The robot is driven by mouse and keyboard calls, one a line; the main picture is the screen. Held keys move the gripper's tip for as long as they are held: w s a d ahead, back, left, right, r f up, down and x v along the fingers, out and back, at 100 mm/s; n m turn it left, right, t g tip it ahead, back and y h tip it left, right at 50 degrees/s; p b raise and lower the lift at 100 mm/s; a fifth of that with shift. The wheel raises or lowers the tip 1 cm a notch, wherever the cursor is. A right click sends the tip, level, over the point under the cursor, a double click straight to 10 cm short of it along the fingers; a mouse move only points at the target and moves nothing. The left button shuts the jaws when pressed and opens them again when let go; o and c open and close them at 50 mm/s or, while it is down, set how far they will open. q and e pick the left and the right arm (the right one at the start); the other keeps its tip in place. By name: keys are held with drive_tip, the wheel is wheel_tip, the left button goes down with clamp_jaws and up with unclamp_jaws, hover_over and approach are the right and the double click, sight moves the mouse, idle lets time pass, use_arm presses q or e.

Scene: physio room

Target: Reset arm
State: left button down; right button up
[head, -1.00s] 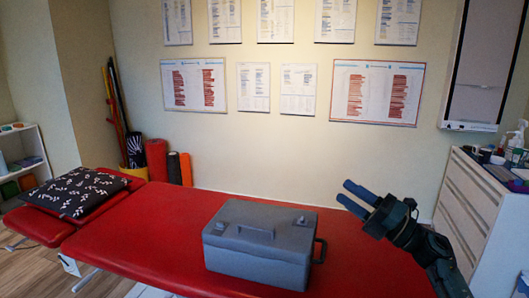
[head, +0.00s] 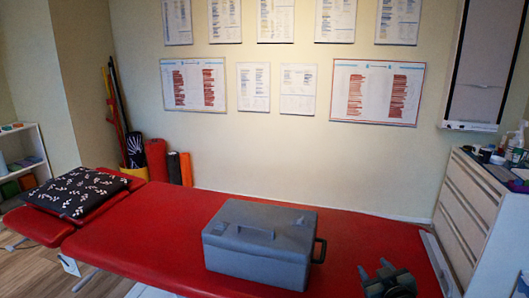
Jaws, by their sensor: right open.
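My right gripper (head: 387,277) is low at the lower right of the head view, in front of the red treatment table (head: 150,238). It is open, with nothing seen between its fingers. It is to the right of the grey case (head: 258,246) and apart from it. The rest of my right arm is below the picture edge. My left gripper is not in view.
The grey case stands closed on the table, its side handle facing right. A black patterned pillow (head: 77,191) lies at the table's left end. A white drawer cabinet (head: 466,219) stands at the right. Rolled mats (head: 156,160) stand by the wall.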

drive_tip(key=s+a+f+g+y, duration=0.1)
drive_tip(key=s+a+f, duration=0.3)
drive_tip(key=s, duration=0.6)
drive_tip(key=s+a+f+g+y, duration=0.1)
drive_tip(key=s+a+f, duration=0.3)
drive_tip(key=s, duration=0.6)
drive_tip(key=s+a+f+g+y, duration=0.1)
drive_tip(key=s+a+f, duration=0.4)
drive_tip(key=s, duration=0.5)
drive_tip(key=shift+s+a+m+g, duration=0.35)
drive_tip(key=shift+a+g, duration=0.1)
drive_tip(key=shift+g, duration=0.35)
